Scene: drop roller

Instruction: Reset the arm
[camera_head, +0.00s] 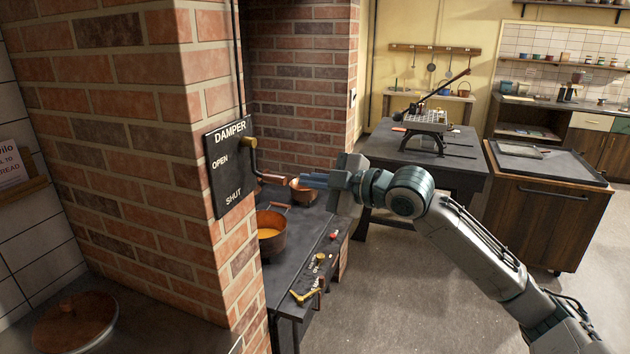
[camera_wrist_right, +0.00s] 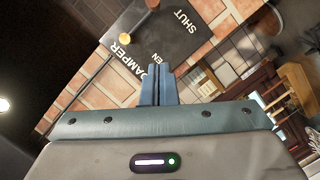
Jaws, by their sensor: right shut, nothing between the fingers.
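My right gripper (camera_head: 312,181) reaches in from the right in the head view, with its blue fingers shut and empty. In the right wrist view its fingers (camera_wrist_right: 158,75) lie together and point toward the black damper plate (camera_wrist_right: 172,35). In the head view the plate (camera_head: 228,165), marked DAMPER, OPEN and SHUT, is on the brick pillar. Its dark crank handle (camera_head: 268,176) sticks out to the right, its end close to my fingertips; I cannot tell if they touch there. In the wrist view the handle's brass knob (camera_wrist_right: 125,39) is apart from the fingers. My left gripper is not in view.
A dark stove top (camera_head: 298,240) with copper pots (camera_head: 271,232) lies below my right gripper. The brick pillar (camera_head: 150,120) stands close on the left. A dark table (camera_head: 465,160) and a wooden cabinet (camera_head: 550,215) stand behind. The floor between is clear.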

